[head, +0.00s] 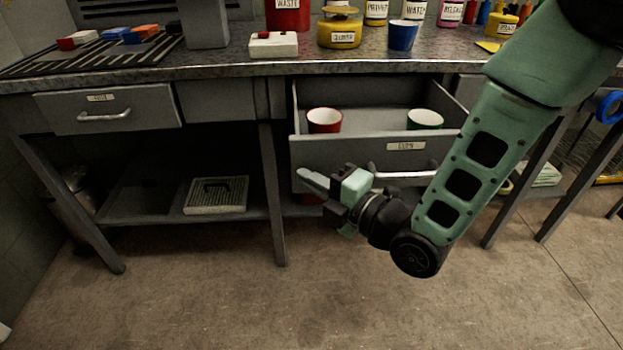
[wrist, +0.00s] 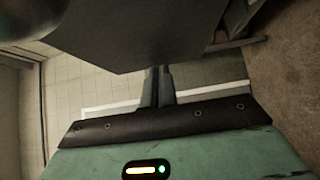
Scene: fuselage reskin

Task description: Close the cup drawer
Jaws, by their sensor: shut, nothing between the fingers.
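The cup drawer (head: 358,152) is a grey drawer standing open under the workbench, with a label and a pale bar handle (head: 408,171) on its front. A red cup (head: 324,121) and a green cup (head: 425,119) stand inside it. My gripper (head: 305,178) is shut and empty, in front of the drawer front near its lower left corner in the head view. My arm hides part of the drawer's right side and handle. In the wrist view the shut fingers (wrist: 157,88) show below a dark grey surface that I cannot identify for certain.
A second drawer (head: 108,110) at the left is shut. The benchtop (head: 270,66) holds a yellow tin (head: 339,32), a blue cup (head: 403,36) and a white box (head: 273,45). Bench legs (head: 272,195) stand below. The floor in front is clear.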

